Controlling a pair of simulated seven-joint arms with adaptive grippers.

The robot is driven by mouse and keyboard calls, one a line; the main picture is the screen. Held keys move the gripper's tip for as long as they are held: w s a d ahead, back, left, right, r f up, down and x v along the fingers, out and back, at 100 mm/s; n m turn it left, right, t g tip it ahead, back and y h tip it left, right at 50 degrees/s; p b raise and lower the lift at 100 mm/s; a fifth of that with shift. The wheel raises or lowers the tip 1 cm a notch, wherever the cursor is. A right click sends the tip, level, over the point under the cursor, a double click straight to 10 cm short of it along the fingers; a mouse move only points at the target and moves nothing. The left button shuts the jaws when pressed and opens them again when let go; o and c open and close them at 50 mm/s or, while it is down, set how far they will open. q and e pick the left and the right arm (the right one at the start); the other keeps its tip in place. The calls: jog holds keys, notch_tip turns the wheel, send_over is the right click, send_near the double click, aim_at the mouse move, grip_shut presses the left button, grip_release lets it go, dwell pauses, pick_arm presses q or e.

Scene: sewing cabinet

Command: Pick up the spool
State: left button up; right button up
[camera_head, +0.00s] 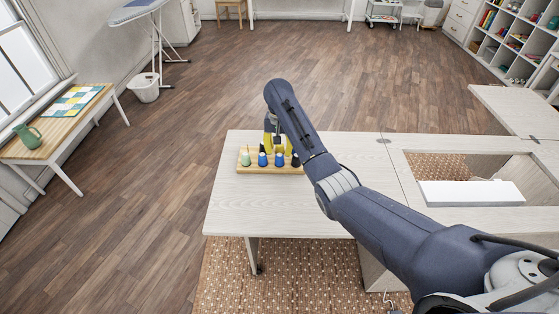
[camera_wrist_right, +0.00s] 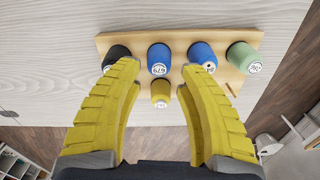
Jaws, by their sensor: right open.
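Several spools stand on a light wooden board (camera_head: 228,163) on the table; the task does not say which one is meant. In the head view, a green spool (camera_head: 246,158), two blue spools (camera_head: 262,159) and a dark one (camera_head: 295,160) line its near edge. In the right wrist view, a yellow spool (camera_wrist_right: 160,92) shows between the fingers of my right gripper (camera_wrist_right: 160,72), in front of a row of black (camera_wrist_right: 116,54), blue (camera_wrist_right: 159,55), blue (camera_wrist_right: 202,54) and green (camera_wrist_right: 244,56) spools. My right gripper is open, above the board; I cannot tell whether it touches a spool.
The pale table top (camera_head: 290,208) is clear around the board. To the right is a cabinet opening with a white block (camera_head: 470,193). A side table with a green jug (camera_head: 28,136) stands far left.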

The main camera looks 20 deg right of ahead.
aim_at(279, 156)
jog(key=shift+f, duration=2.6)
jog(key=c, duration=0.8)
